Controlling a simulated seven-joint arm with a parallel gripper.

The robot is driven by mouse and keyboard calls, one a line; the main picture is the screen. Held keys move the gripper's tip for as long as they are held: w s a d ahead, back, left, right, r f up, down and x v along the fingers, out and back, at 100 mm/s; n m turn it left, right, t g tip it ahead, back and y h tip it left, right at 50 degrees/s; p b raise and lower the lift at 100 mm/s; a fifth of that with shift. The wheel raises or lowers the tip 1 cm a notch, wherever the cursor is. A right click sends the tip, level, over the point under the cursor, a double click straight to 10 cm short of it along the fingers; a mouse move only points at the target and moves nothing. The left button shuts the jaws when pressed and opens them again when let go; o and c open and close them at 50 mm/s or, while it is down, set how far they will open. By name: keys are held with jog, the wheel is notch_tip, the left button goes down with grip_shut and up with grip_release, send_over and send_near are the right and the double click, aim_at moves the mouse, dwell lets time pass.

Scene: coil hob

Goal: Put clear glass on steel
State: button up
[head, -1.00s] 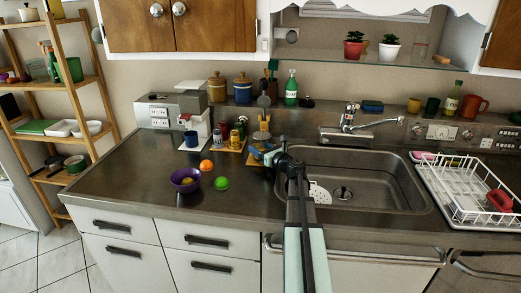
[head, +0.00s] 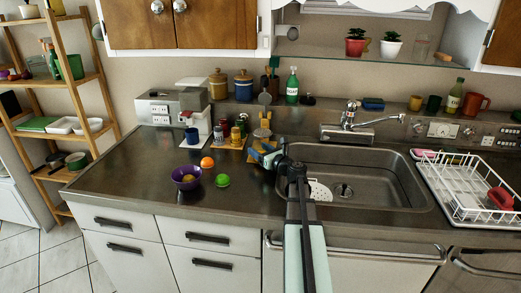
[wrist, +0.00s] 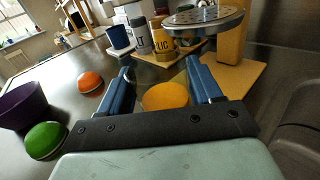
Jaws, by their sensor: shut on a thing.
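The steel counter (head: 130,172) runs left of the sink. My gripper (head: 264,152) is low over the counter near the sink's left edge. In the wrist view my gripper (wrist: 161,80) has its two blue fingers on either side of a rounded orange-yellow thing (wrist: 165,97).
A purple bowl (head: 186,178), an orange ball (head: 207,162) and a green ball (head: 222,180) sit left of my gripper. Spice jars (head: 236,134) and a wooden board (wrist: 222,78) are close ahead. The sink (head: 375,180) lies right. The counter's front left is clear.

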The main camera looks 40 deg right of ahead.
jog(key=shift+s+a, duration=2.6)
jog(key=shift+s, duration=0.05)
jog(key=shift+r, duration=0.15)
jog(key=shift+r, duration=1.35)
jog(key=shift+w+a, duration=0.1)
jog(key=shift+a, duration=0.05)
jog(key=w+a+r+n+y, duration=0.1)
jog(key=w+a+r+y, duration=0.1)
jog(key=w+a+r, duration=0.5)
jog(key=shift+s+a+f, duration=0.1)
jog(key=shift+s+f, duration=0.2)
jog(key=shift+f, duration=1.5)
jog(key=shift+s+a+f, duration=0.15)
jog(key=shift+s+f, duration=0.15)
jog(key=shift+f, duration=1.55)
jog(key=shift+s+a+f, duration=0.1)
jog(key=shift+s+f, duration=0.2)
jog(key=shift+f, duration=1.5)
jog(key=shift+f, duration=0.1)
